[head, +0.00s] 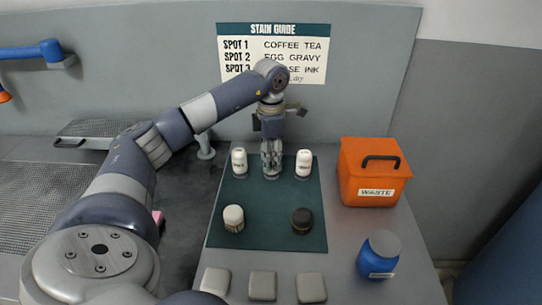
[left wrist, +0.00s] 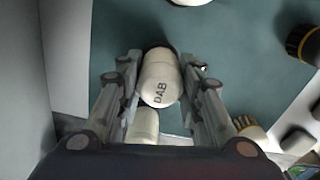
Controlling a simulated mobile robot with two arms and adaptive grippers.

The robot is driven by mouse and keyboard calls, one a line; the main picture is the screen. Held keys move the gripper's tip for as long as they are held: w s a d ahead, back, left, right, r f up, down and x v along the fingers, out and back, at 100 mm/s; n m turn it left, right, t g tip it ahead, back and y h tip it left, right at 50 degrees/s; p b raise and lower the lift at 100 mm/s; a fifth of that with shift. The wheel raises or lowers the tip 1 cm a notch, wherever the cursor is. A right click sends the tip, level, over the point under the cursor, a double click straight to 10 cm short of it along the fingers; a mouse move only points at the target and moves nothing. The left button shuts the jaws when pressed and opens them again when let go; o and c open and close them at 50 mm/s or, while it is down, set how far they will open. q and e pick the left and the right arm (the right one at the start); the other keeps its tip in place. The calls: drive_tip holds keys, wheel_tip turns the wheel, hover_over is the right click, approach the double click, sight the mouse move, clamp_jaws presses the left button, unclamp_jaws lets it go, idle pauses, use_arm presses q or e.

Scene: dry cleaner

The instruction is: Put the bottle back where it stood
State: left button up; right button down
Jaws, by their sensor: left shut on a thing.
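My left gripper (head: 272,160) points down over the green mat (head: 265,195), between two white bottles at its back. In the left wrist view it is shut on a white bottle marked DAB (left wrist: 159,78). In the head view the fingers mostly hide this bottle, and I cannot tell whether its base touches the mat. The left white bottle (head: 239,162) and the right white bottle (head: 303,164) stand upright on the mat, close on either side of the gripper. My right gripper is not in view.
A cream-topped brush (head: 233,218) and a dark brush (head: 302,221) stand at the mat's front. An orange waste bin (head: 373,180) and a blue jar (head: 380,254) are to the right. Several grey blocks (head: 262,286) line the front. The mat's middle is clear.

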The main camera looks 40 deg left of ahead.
use_arm(q)
drive_tip(key=o, duration=0.9)
drive_tip(key=shift+o, duration=0.8)
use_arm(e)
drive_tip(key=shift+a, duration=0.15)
use_arm(q)
drive_tip(key=shift+r, duration=0.45)
wheel_tip(320, 180, up, 10)
drive_tip(key=shift+f, duration=0.15)
drive_tip(key=shift+r+p, duration=0.35)
drive_tip(key=shift+r, duration=0.45)
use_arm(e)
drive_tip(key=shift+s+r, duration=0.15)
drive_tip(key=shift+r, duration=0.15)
